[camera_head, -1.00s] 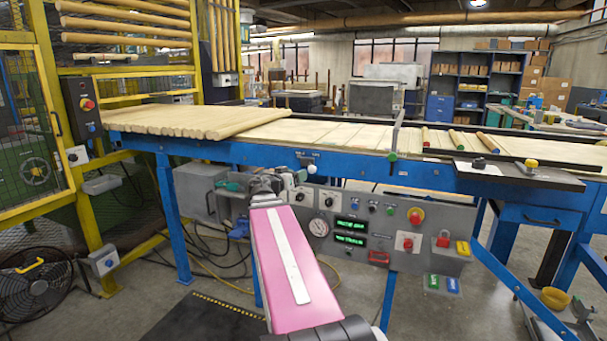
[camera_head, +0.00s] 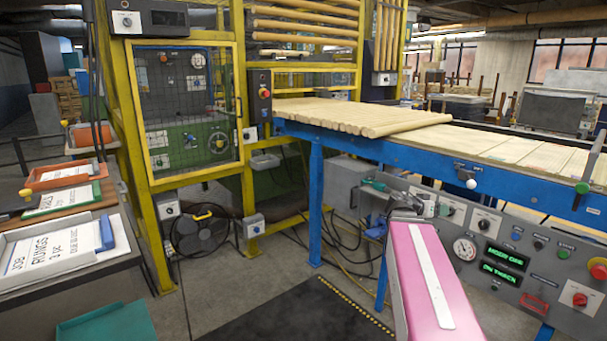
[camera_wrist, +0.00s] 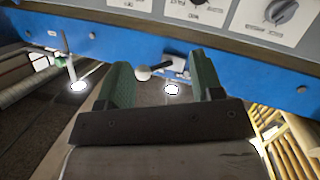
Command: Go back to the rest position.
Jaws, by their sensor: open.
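My gripper (camera_wrist: 165,88) shows in the wrist view with its two green fingers apart and nothing between them. Behind the fingers are the blue rail (camera_wrist: 225,65) of the line and a white knob (camera_wrist: 143,73). In the head view my pink arm link reaches up from the bottom, and my gripper (camera_head: 378,187) is at its far end, small and partly hidden, in front of the line's control panel (camera_head: 508,232).
The blue-framed line (camera_head: 405,155) carries wooden rods (camera_head: 345,113). A yellow guard cage (camera_head: 245,90) stands left of it. At the far left a bench holds trays, one marked rungs (camera_head: 50,250). A fan (camera_head: 200,232) stands on the floor. A dark mat (camera_head: 295,310) lies clear.

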